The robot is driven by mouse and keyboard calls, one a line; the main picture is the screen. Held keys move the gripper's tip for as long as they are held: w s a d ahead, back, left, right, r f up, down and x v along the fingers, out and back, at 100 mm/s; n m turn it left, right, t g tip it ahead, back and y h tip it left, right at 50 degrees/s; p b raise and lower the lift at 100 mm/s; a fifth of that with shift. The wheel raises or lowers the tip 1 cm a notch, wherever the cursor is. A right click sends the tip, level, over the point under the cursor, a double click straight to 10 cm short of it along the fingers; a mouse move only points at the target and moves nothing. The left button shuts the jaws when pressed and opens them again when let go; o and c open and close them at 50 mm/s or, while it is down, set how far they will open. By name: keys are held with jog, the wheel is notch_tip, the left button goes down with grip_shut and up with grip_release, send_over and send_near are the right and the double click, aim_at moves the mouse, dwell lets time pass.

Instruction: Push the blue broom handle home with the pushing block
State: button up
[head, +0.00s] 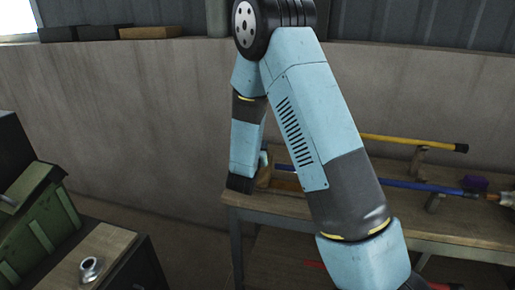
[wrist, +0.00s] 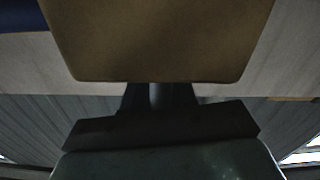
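The blue broom handle (head: 401,184) lies level along the workbench in the head view, its middle hidden behind my arm. A short blue stretch (head: 284,167) shows left of the arm. The pushing block, a brown block (wrist: 158,38), fills the upper middle of the wrist view, against my gripper's dark fingers (wrist: 157,98). My gripper appears shut on it. In the head view, a small brown piece (head: 265,172), apparently the block, is beside my dark wrist end, near the handle's left end. Whether block and handle touch cannot be told.
The wooden workbench (head: 450,222) also carries a yellow handle (head: 405,141) behind the blue one, wooden supports (head: 418,160) and a purple object (head: 475,183). A concrete wall (head: 130,120) stands behind. A green crate (head: 40,225) and a small metal part (head: 90,268) are at left.

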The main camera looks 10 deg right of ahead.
jog(key=shift+o, duration=1.2)
jog(key=shift+a, duration=0.1)
jog(key=shift+s, duration=0.1)
jog(key=v, duration=1.3)
jog(key=shift+s+a, duration=0.2)
jog(key=shift+s, duration=0.15)
